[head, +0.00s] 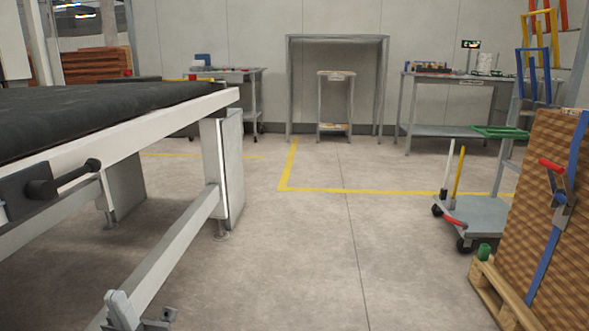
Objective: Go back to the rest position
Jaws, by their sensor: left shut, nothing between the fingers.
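My left gripper (140,316) shows at the bottom left edge of the head view, cut off by the frame. It is grey, shut and empty, low in front of the conveyor's lower rail. The right gripper is not in view. No object is held.
A conveyor (130,131) with a dark belt fills the left. A strapped stack of brown boards (545,205) stands on a pallet (492,290) at the right, near a trolley (476,216). Workbenches (440,131) line the back wall. The middle floor (310,250) is clear.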

